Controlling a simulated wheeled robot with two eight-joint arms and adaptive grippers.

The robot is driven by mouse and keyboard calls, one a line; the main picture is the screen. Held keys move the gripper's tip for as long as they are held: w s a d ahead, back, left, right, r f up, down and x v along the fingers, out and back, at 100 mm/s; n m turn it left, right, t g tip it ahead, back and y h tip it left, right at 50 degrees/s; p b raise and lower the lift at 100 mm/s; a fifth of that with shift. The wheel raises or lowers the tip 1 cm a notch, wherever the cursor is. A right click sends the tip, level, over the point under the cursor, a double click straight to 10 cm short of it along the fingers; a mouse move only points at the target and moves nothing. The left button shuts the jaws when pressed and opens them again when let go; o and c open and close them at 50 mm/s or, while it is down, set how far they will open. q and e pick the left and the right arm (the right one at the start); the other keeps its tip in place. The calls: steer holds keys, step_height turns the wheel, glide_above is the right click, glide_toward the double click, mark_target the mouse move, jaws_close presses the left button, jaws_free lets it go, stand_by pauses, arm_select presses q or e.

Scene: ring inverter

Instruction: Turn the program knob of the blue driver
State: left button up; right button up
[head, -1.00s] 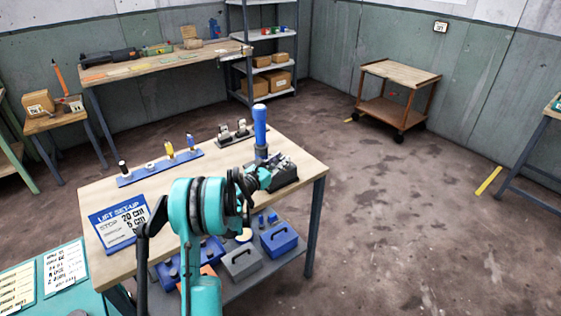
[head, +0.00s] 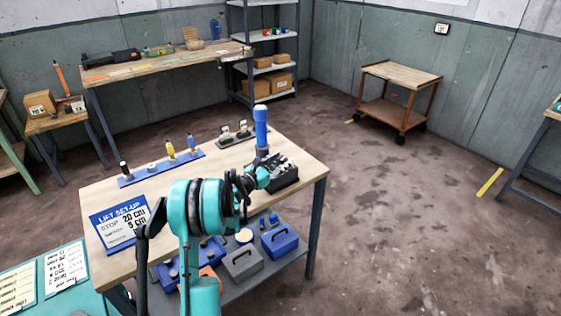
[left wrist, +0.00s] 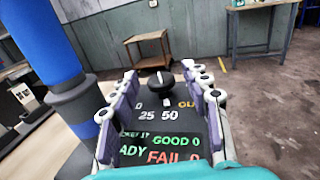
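The blue driver (head: 261,125) stands upright at the table's right rear, with a dark collar at its base. It also shows large at the left of the left wrist view (left wrist: 45,40). Beside it is a black control box (head: 287,178). The left wrist view shows its panel (left wrist: 160,135) with "25 50", "GOOD 0" and "FAIL 0". The program knob (left wrist: 160,88) is black with a white mark. My left gripper (left wrist: 162,72) is open, with one finger on each side of the knob and visible gaps. In the head view the gripper (head: 277,167) is over the box, partly hidden. My right gripper is out of view.
A blue rack (head: 160,168) with several small tools lies left of the driver. A "LIFT SET-UP" card (head: 120,222) lies at the table's front left. Toolboxes (head: 280,241) sit on the lower shelf. The floor right of the table is clear.

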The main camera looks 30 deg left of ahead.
arm_select(q)
steer(key=shift+s, duration=0.1)
steer(key=s, duration=0.4)
steer(key=s+a, duration=0.1)
steer(key=s, duration=0.2)
steer(key=s+a, duration=0.1)
steer(key=s, duration=0.3)
steer(key=shift+s, duration=0.35)
steer(key=s+d+r+m+g+h, duration=0.1)
steer(key=s+d+r+m+g, duration=0.2)
steer(key=d+m, duration=0.65)
steer(key=s+d+m+g, duration=0.2)
steer(key=d+m+g, duration=0.3)
steer(key=d, duration=0.8)
steer(key=s+d+f+m+g+y, duration=0.1)
steer(key=s+d+m+y, duration=0.1)
steer(key=s+m, duration=0.7)
steer(key=s+d+f+m+g+y, duration=0.1)
steer(key=s+d+m, duration=0.4)
steer(key=s+m, duration=0.5)
steer(key=shift+s+d+f+g+y, duration=0.2)
steer(key=shift+s+f+g+y, duration=0.1)
steer(key=shift+s+f+y, duration=0.45)
steer(key=shift+s+r+m, duration=0.1)
steer(key=shift+r+m, duration=0.1)
steer(key=shift+m, duration=0.05)
